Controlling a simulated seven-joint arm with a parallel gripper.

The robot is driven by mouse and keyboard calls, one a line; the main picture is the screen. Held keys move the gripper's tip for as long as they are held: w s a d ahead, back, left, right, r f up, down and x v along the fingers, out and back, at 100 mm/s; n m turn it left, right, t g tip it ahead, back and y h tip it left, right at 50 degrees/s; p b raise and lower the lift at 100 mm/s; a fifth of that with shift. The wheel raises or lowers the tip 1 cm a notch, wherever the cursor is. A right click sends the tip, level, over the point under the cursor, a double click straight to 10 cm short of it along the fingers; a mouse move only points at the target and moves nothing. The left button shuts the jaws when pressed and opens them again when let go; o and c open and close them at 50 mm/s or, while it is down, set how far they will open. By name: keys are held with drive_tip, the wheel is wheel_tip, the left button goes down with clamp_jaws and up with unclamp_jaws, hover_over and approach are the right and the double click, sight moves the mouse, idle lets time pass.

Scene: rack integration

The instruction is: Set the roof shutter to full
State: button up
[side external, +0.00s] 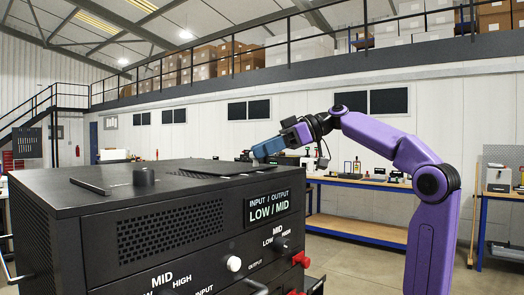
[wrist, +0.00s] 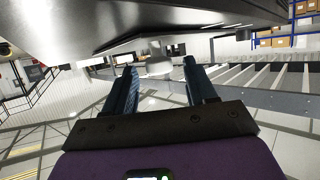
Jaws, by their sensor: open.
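A black cabinet (side external: 60,240) fills the lower left of the side view. On its roof are a short dark round knob (side external: 144,177), a thin dark bar (side external: 90,187) beside it, and a dark flat panel (side external: 222,167) farther back. I cannot tell for sure which of these is the roof shutter, or its setting. My gripper (side external: 260,151) is at the far right of the roof, pointing down and left, apart from the round knob. In the wrist view my gripper (wrist: 160,70) is open, with a pale rounded part (wrist: 159,66) seen between or beyond its fingers; contact is unclear.
A blue-framed workbench (side external: 360,210) stands behind.

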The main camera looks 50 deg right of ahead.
sight(232, 170)
drive_tip(key=shift+w+a+f, duration=0.15)
drive_tip(key=shift+w+a, duration=0.05)
clamp_jaws()
drive_tip(key=a, duration=1)
unclamp_jaws()
